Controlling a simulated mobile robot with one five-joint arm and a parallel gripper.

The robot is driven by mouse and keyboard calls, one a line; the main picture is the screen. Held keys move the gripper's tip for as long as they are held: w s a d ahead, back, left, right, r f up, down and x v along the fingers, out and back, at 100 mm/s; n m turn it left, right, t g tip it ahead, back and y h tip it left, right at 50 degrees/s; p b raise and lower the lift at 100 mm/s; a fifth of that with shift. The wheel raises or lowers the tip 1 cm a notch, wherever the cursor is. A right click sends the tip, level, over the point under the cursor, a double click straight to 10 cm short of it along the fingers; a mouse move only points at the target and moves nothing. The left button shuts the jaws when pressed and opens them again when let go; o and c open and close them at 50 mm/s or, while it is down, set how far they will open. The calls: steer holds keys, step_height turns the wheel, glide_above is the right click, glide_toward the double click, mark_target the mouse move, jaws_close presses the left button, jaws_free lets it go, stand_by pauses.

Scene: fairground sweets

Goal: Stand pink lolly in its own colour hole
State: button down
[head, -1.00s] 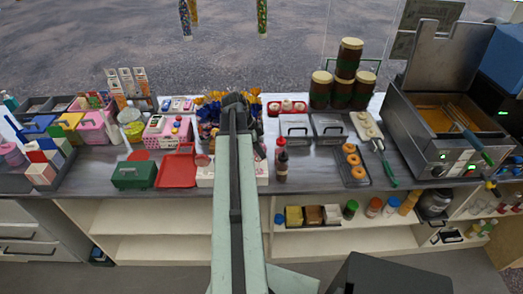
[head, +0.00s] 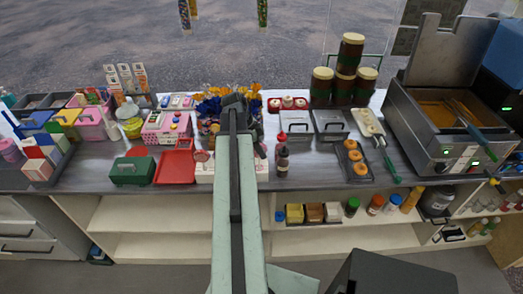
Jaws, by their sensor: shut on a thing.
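My gripper (head: 235,101) is at the dark far end of my pale green arm, over the middle of the counter. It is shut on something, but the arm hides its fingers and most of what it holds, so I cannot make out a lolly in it. A white block (head: 206,174) lies on the counter under the arm, partly covered. A small pinkish-red disc (head: 202,156) shows at its left end; I cannot tell whether it is a lolly. No colour-marked hole can be made out.
Blue-and-orange wrapped sweets (head: 213,104) crowd behind the arm. A red tray (head: 175,167) and green box (head: 132,172) lie left. A doughnut tray (head: 357,168) and fryer (head: 445,120) are further right.

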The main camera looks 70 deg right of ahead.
mark_target(262, 144)
steer(key=shift+f, duration=0.1)
steer(key=shift+f+b, duration=1.1)
steer(key=shift+b, duration=0.05)
steer(key=c, duration=0.7)
jaws_free()
steer(key=shift+r, duration=0.1)
step_height(262, 144, up, 9)
steer(key=p, duration=0.9)
steer(key=shift+r, duration=0.15)
